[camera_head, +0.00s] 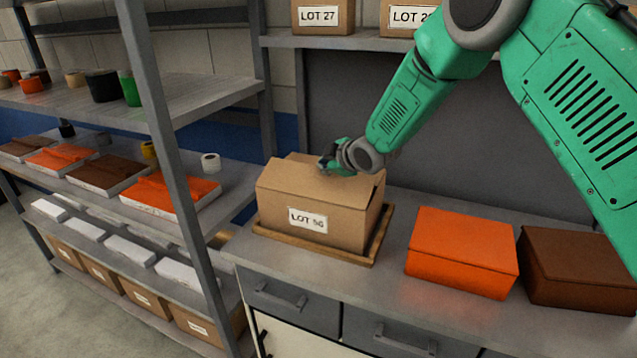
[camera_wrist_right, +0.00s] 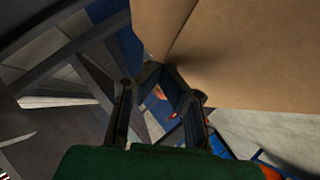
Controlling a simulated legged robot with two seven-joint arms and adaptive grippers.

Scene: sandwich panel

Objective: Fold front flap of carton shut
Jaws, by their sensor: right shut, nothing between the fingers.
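The brown cardboard carton (camera_head: 283,210), labelled LOT 56, sits on a wooden tray (camera_head: 378,240) on the grey counter. Its front flap (camera_head: 310,182) lies over the top at a slight slant; I cannot tell if it is fully flat. Another flap edge shows behind it. My right gripper (camera_head: 325,165) is shut and empty, just over the carton's top. In the right wrist view the shut fingers (camera_wrist_right: 158,70) are beside a large cardboard surface (camera_wrist_right: 250,50), at its lower left edge. Whether they touch it is unclear. My left gripper is not in view.
An orange box (camera_head: 462,250) and a brown box (camera_head: 580,268) stand on the counter to the right. A shelf rack (camera_head: 175,110) with trays and pots stands at left, its post near the carton. Boxes (camera_head: 322,15) sit on the shelf above.

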